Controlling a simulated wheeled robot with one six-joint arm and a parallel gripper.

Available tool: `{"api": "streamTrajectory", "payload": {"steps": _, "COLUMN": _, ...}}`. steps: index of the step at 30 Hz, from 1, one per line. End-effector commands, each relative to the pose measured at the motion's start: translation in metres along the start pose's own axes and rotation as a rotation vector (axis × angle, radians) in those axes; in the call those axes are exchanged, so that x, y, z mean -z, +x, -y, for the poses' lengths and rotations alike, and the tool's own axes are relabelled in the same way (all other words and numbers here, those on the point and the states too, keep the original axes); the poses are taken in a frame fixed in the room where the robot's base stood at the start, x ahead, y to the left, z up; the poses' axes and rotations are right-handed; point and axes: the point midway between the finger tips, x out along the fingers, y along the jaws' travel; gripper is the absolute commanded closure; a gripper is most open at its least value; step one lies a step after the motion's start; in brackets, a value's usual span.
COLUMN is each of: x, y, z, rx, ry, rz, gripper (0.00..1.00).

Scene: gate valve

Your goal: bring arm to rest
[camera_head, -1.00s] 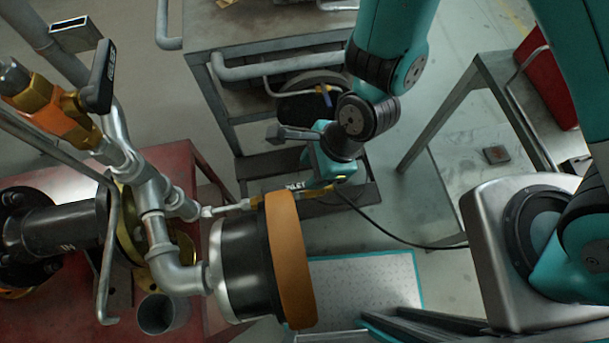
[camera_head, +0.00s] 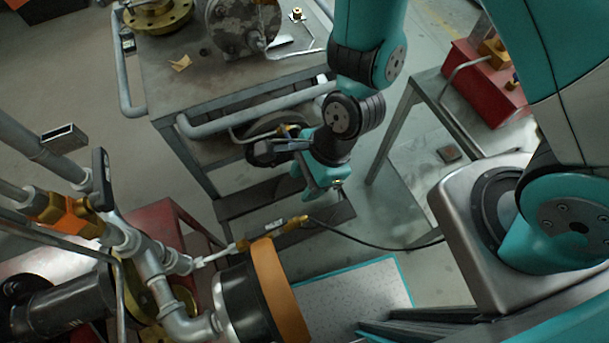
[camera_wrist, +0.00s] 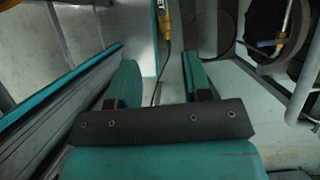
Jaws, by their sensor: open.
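My gripper (camera_head: 325,190) hangs below my wrist, in front of the grey cart and above the floor, up and right of the orange-rimmed cylinder. In the wrist view its two teal fingers (camera_wrist: 160,75) stand wide apart with nothing between them but floor and a black cable further off. My arm comes down from the top of the head view and bends at the dark wrist joint (camera_head: 342,117). The fingertips are small and partly hidden in the head view. The gripper appears clear of the pipework.
Grey pipework with an orange valve (camera_head: 65,213) and the orange-rimmed cylinder (camera_head: 277,285) fill the lower left. A yellow fitting (camera_head: 290,226) trails a black cable (camera_head: 375,239). The grey cart (camera_head: 160,85) stands behind, and a metal table (camera_head: 415,95) with a red box (camera_head: 485,80) stands right.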

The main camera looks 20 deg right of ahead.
Motion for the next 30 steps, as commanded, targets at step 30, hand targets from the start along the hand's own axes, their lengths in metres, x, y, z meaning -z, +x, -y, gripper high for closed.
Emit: {"api": "streamTrajectory", "payload": {"steps": 30, "x": -0.049, "y": -0.179, "z": 0.022, "rx": 0.052, "ry": -1.231, "rz": 0.031, "gripper": 0.55}}
